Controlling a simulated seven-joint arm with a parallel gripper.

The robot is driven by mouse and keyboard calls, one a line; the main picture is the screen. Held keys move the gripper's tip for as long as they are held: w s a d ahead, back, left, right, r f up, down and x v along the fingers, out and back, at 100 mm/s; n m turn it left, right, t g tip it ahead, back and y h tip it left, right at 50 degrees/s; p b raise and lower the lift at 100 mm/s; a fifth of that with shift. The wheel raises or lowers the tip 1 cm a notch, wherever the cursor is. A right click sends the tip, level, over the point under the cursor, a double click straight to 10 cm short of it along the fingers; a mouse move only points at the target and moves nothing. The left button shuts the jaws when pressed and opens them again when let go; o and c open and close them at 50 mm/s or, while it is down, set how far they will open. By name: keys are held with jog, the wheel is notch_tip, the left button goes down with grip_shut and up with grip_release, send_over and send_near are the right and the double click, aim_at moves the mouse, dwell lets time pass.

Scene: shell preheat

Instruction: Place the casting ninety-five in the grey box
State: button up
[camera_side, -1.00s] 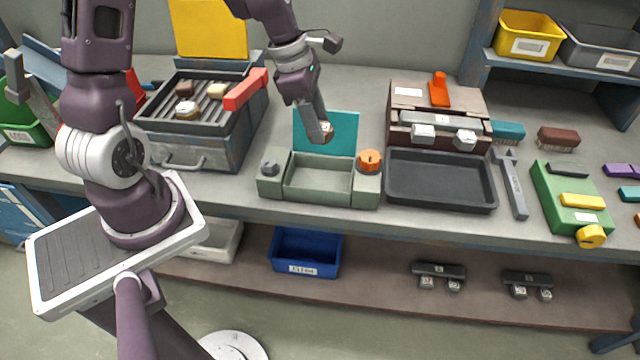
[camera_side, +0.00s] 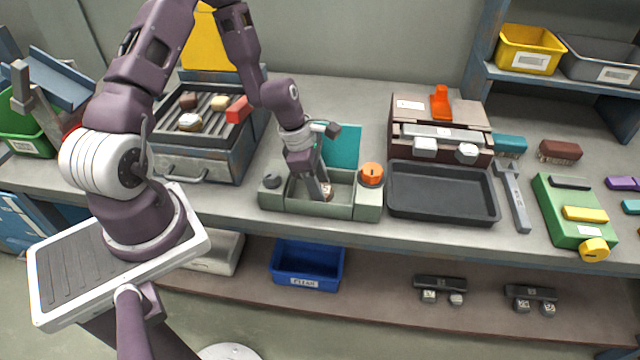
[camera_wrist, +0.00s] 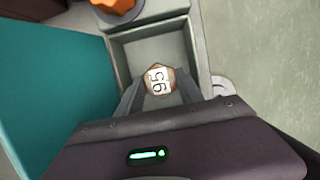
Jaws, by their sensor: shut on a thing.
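My gripper (camera_side: 322,192) is shut on a small brown casting (camera_side: 327,190) inside the well of a grey-green open fixture (camera_side: 285,195). The wrist view shows the casting (camera_wrist: 160,80) between the fingers, with a white label whose sideways digits look like 95. The fixture's walls (camera_wrist: 190,50) surround the casting on the visible sides. Whether the casting touches the well floor cannot be told. A grey box (camera_side: 600,62) with a white label stands on the upper right shelf, well away from my gripper.
A teal lid (camera_side: 342,145) stands behind the well and an orange knob (camera_side: 371,174) sits at its right. A yellow box (camera_side: 530,50) adjoins the grey box. A black tray (camera_side: 440,195) lies to the right. A grill (camera_side: 200,140) holds several castings at left.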

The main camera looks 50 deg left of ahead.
jog(key=shift+f, duration=0.1)
jog(key=o, duration=1.1)
jog(key=s+r+m+y, duration=0.1)
jog(key=s+r+m, duration=0.15)
jog(key=r, duration=0.65)
jog(key=s+r+m, duration=0.2)
jog(key=r+m, duration=0.2)
jog(key=r, duration=0.5)
jog(key=s+d+r+m+t, duration=0.1)
jog(key=s+d+r+m, duration=0.1)
jog(key=s+r+m, duration=0.2)
jog(key=s+d+r+m+t+y, duration=0.1)
jog(key=s+r+m, duration=0.3)
jog(key=m, duration=0.5)
jog(key=s+d+r+m+t, duration=0.1)
jog(key=s+d+r+m, duration=0.2)
jog(key=s+r+m, duration=0.2)
jog(key=shift+s+d+r+m, duration=0.1)
jog(key=shift+s+d+m, duration=0.05)
jog(key=shift+s+m, duration=1.1)
